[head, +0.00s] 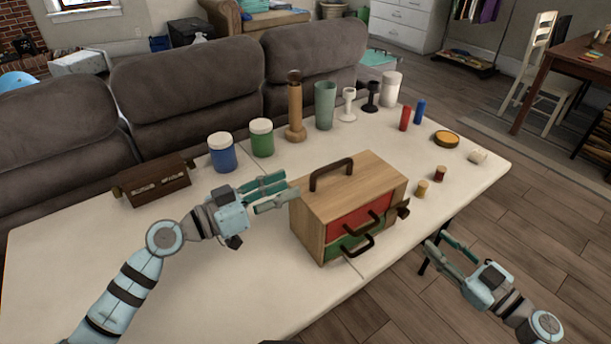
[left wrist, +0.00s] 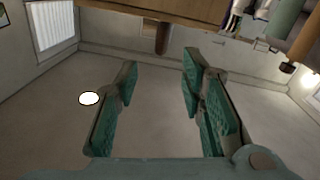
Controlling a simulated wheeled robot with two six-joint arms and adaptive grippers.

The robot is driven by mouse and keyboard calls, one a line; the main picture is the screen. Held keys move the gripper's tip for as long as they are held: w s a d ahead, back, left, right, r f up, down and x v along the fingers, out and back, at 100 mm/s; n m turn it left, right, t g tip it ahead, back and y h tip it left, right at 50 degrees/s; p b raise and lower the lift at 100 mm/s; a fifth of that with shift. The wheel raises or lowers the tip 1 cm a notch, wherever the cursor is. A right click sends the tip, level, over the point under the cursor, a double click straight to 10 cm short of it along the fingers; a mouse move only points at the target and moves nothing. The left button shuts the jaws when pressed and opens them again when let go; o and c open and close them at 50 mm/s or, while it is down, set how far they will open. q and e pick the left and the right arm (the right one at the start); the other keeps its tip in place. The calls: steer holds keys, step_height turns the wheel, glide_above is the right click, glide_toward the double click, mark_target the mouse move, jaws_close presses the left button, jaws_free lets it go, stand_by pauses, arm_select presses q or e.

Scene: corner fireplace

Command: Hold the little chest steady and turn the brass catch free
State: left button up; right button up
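The little chest (head: 308,222) is a light wooden box with a dark handle (head: 331,172) on top. Its front has a red drawer (head: 350,222) above a green drawer, each with a dark pull. A small dark bronze-brown piece, seemingly the catch (head: 403,208), sticks out at the chest's right front edge; its exact position is hard to tell. My left gripper (head: 288,188) is open at the chest's left side, with nothing between its fingers. It also shows open in the left wrist view (left wrist: 160,72), below a wooden edge. My right gripper (head: 436,240) is open and empty, right of the chest, beyond the table edge.
A dark brown box (head: 152,182), blue jar (head: 222,153), green jar (head: 262,138), pepper mill (head: 295,110) and green cup (head: 325,106) stand behind. Small cork-like pieces (head: 421,189) lie right of the chest. The table's left front (head: 50,260) is bare.

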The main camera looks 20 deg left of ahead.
mark_target(320, 173)
arm_select(q)
steer(key=x, duration=1.2)
steer(key=shift+f, duration=0.1)
jaws_close()
arm_select(e)
steer(key=shift+d, duration=0.1)
steer(key=shift+o, duration=0.2)
